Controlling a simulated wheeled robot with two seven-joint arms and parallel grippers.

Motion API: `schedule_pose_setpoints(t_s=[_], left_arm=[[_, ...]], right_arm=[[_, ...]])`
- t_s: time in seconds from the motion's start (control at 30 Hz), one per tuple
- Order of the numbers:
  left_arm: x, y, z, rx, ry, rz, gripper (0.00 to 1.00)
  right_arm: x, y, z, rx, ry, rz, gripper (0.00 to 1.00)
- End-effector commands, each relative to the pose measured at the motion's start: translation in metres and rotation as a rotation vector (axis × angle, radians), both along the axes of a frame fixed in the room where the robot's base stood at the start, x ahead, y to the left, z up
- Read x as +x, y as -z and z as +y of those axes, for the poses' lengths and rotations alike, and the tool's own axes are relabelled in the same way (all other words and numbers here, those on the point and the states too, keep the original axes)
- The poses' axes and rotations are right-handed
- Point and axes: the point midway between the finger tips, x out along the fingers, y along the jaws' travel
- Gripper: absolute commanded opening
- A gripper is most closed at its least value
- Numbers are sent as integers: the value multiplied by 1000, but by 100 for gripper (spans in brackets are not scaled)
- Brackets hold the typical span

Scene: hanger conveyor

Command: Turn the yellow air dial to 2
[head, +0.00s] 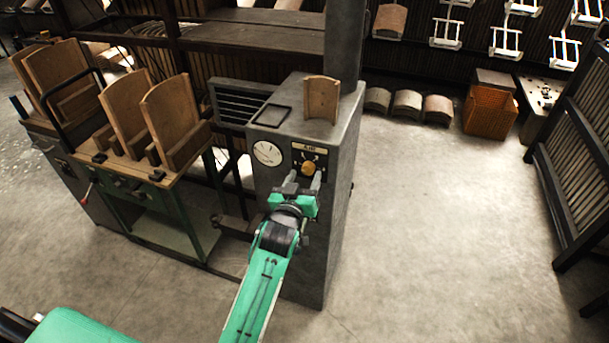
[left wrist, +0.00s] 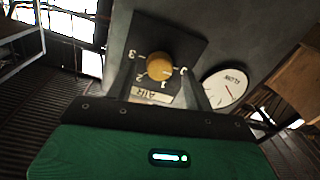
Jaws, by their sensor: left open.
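The yellow air dial (head: 308,168) sits on a dark plate on the front of a grey cabinet (head: 335,190), under a label reading AIR. In the left wrist view the round yellow dial (left wrist: 159,66) appears rotated, with numbers around it, including 3, 2 and 1. I cannot clearly tell which number it points to. My left gripper (head: 304,180) is open in front of the dial. In the left wrist view its fingers (left wrist: 160,78) stand on either side of the dial; I cannot tell whether they touch it. My right gripper is not in view.
A white flow gauge (head: 268,153) is beside the dial plate. A curved tile (head: 322,100) and a black tray (head: 271,115) sit on the cabinet top. A green-framed bench (head: 150,180) with curved panels stands left. The floor to the right is clear up to a slatted rack (head: 575,150).

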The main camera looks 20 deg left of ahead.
Motion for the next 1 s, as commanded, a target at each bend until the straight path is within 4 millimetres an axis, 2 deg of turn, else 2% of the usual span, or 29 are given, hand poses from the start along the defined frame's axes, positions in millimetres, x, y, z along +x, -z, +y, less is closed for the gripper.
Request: schedule_pose_setpoints(t_s=[0.13,0.4,0.43,0.6,0.67,1.0], left_arm=[[8,0,0,1,0,0,53],[9,0,0,1,0,0,53],[9,0,0,1,0,0,51],[9,0,0,1,0,0,17],[9,0,0,0,0,0,8],[9,-1,0,48,0,-1,8]], right_arm=[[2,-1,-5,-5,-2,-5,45],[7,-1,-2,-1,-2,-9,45],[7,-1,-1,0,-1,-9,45],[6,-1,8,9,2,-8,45],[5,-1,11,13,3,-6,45],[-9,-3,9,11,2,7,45]])
